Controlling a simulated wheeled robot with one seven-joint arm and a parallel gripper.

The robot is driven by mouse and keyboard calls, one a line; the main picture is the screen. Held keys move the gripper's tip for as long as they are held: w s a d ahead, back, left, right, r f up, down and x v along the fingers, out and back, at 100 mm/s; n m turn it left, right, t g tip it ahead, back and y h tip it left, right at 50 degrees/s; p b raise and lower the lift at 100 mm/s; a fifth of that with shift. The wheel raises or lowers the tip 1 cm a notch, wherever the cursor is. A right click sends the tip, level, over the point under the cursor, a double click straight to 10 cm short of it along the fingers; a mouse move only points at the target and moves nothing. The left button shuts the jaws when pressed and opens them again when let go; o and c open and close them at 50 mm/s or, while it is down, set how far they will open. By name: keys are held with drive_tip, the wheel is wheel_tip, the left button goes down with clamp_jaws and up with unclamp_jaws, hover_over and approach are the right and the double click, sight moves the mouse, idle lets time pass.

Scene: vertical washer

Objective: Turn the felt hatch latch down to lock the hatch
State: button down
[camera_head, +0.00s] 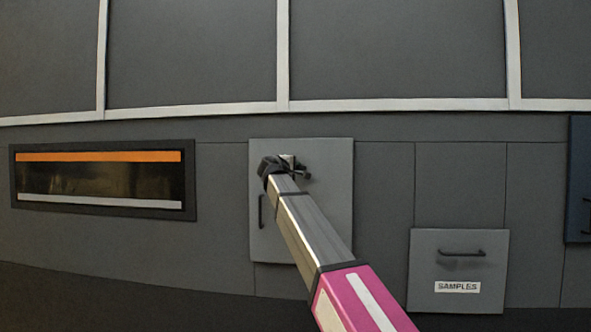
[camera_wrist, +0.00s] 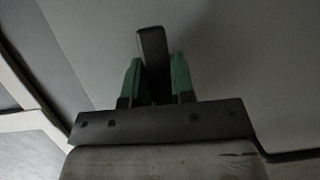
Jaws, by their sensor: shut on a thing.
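The hatch (camera_head: 325,215) is a light grey upright panel in the middle of the head view, lying flush with the wall. My gripper (camera_head: 288,163) is at its upper part and covers most of the latch there. In the wrist view my gripper (camera_wrist: 154,80) has its two green fingers on either side of the dark bar of the latch (camera_wrist: 152,45), shut on it. The bar sticks out beyond the fingertips. The latch's base and its exact angle on the hatch are hidden by my gripper in the head view.
A dark vertical handle (camera_head: 262,211) is on the hatch's left side. A grey drawer labelled SAMPLES (camera_head: 430,270) with a dark handle is at lower right. A dark slot with an orange strip (camera_head: 100,157) is at left. A dark blue panel (camera_head: 579,180) is at the right edge.

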drive_tip(key=a+f+m+g+y, duration=0.2)
drive_tip(key=a+f+m+y, duration=0.3)
drive_tip(key=m, duration=0.8)
drive_tip(key=shift+w+a+f+g+y, duration=0.25)
drive_tip(key=shift+a+f+y, duration=0.2)
drive_tip(key=shift+y, duration=0.45)
drive_tip(key=shift+a+r, duration=0.1)
drive_tip(key=c, duration=1)
unclamp_jaws()
drive_tip(key=shift+o, duration=0.2)
drive_tip(key=shift+s, duration=0.15)
drive_tip(key=v, duration=1)
drive_tip(key=shift+s+r, duration=0.15)
drive_tip(key=shift+s, duration=0.15)
